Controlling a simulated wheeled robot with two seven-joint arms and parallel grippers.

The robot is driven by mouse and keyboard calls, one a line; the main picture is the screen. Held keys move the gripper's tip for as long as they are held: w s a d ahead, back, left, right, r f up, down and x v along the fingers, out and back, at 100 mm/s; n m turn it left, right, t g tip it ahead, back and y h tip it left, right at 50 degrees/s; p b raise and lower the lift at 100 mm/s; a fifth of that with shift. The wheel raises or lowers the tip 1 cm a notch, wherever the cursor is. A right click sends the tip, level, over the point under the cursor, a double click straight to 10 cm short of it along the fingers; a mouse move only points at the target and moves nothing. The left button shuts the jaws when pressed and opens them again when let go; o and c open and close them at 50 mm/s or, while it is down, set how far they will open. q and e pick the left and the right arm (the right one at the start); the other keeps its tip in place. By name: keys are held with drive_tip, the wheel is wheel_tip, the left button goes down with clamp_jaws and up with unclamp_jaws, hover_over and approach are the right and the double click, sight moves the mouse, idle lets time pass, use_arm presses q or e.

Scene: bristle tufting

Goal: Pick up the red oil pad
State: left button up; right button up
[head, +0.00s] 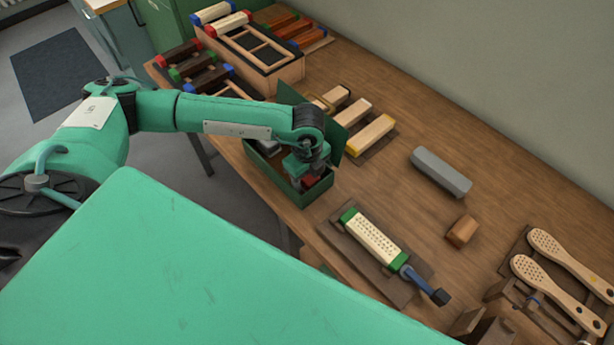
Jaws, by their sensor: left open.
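A green open box (302,197) stands near the table's front edge, left of the middle. A small red thing (310,182) shows low inside it, right under my left gripper; it looks like the red oil pad, but most of it is hidden. My left gripper (308,176) is open and points down into the box, at or just above the red thing. I cannot tell whether it touches it. My right gripper is not in view.
A green raised lid (342,140) stands behind the gripper. Wooden blocks (370,134) lie behind it. A perforated brush body (374,238) sits in a fixture to the right. A grey bar (440,172) and wood block (462,230) lie farther right. The back right tabletop is clear.

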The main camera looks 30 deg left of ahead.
use_arm(q)
drive_tip(key=c, duration=0.8)
drive_tip(key=shift+o, duration=0.2)
